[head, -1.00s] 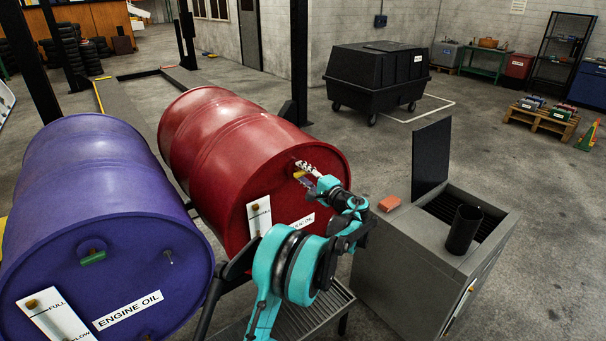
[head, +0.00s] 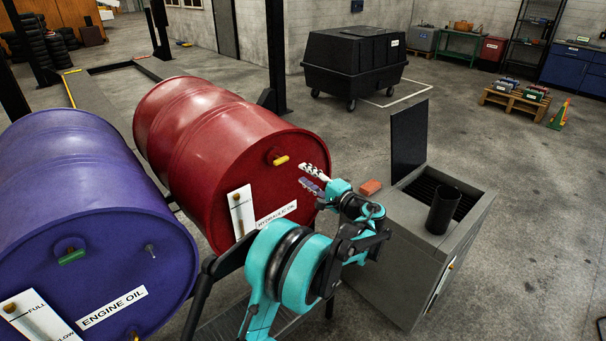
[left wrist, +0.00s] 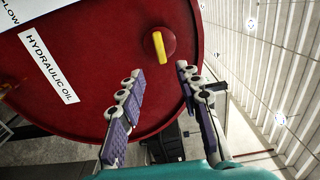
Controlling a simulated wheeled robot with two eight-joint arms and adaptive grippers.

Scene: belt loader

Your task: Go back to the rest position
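My left gripper (head: 314,180) is in front of the right part of the red drum's end face in the head view. In the left wrist view its two fingers (left wrist: 160,98) stand apart with nothing between them, so it is open and empty. The red hydraulic oil drum (head: 225,150) lies on its side. Its yellow tap handle (head: 281,160) is beyond the fingertips and apart from them; it also shows in the left wrist view (left wrist: 160,47). My right gripper is in neither view.
A purple engine oil drum (head: 85,200) lies at the left, with a green tap handle (head: 71,257). Open floor lies farther right.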

